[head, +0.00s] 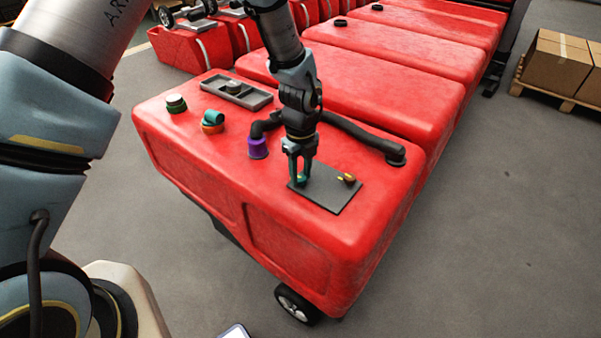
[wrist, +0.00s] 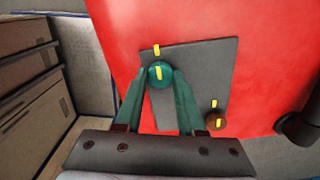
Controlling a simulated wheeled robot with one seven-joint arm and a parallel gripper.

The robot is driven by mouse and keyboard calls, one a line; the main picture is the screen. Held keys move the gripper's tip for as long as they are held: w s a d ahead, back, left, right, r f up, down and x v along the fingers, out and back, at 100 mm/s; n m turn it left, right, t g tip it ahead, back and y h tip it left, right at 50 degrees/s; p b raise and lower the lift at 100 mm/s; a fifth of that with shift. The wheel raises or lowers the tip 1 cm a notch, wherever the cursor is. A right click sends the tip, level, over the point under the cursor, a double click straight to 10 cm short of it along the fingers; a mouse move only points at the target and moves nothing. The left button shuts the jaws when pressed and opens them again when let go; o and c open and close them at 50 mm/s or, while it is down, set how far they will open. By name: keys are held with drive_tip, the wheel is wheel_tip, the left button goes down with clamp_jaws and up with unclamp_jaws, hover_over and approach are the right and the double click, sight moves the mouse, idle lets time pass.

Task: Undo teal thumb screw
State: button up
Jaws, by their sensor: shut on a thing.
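The teal thumb screw (wrist: 160,74) sits on a dark grey plate (wrist: 205,65) on top of the red tank. It has a yellow mark on its head, and another yellow mark lies on the plate beside it. My gripper (wrist: 159,86) is shut on the teal screw, with one teal finger on each side of its head. In the head view my gripper (head: 299,180) points down at the plate's left end and hides most of the screw. A brown-orange screw (wrist: 216,119) with a yellow mark sits at the plate's other end, apart from my fingers.
A black hose (head: 362,137) with a purple collar (head: 258,148) runs behind my gripper. More red tanks stand behind.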

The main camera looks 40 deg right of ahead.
clamp_jaws()
